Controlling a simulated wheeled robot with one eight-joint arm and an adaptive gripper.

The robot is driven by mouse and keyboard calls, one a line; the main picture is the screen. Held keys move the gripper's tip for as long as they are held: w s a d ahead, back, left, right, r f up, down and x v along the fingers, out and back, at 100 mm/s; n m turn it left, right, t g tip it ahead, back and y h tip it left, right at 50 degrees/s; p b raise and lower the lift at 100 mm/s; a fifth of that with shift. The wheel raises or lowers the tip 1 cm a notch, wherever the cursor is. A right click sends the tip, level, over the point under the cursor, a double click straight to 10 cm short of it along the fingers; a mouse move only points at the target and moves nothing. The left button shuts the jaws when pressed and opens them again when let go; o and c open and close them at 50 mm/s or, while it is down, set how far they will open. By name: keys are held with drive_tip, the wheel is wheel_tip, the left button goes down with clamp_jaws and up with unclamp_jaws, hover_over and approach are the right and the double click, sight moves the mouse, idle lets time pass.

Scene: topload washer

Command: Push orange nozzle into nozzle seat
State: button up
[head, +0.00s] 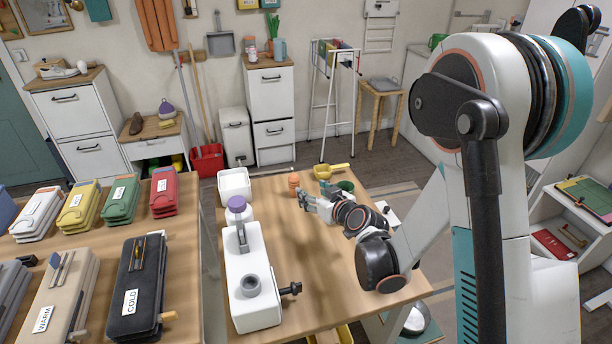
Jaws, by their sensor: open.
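A small orange ribbed piece, which looks like the orange nozzle (293,181), stands upright near the far edge of the wooden table. My gripper (304,200) is open and low over the table, pointing left, just to the near right of the orange piece. It looks apart from the piece and empty, though the view is small. A white machine body (253,312) stands to the left on the same table. I cannot tell which part is the nozzle seat.
A white open box (234,183) stands behind the machine. A yellow scoop (330,171) and a green bowl (345,187) lie beyond my gripper. A black knob (290,288) sticks out from the machine's right side. The table's middle is clear.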

sight(297, 183)
drive_tip(key=b+x, duration=0.2)
drive_tip(key=x, duration=0.6)
drive_tip(key=shift+w+d+f, duration=0.1)
drive_tip(key=shift+w+d, duration=0.05)
drive_tip(key=shift+a+r+b+x, duration=0.1)
drive_tip(key=shift+b+x, duration=0.6)
drive_tip(key=shift+x, duration=0.8)
drive_tip(key=shift+a+r+b+x, duration=0.15)
drive_tip(key=shift+b+x, duration=0.5)
drive_tip(key=shift+x, duration=0.85)
drive_tip(key=c, duration=1.1)
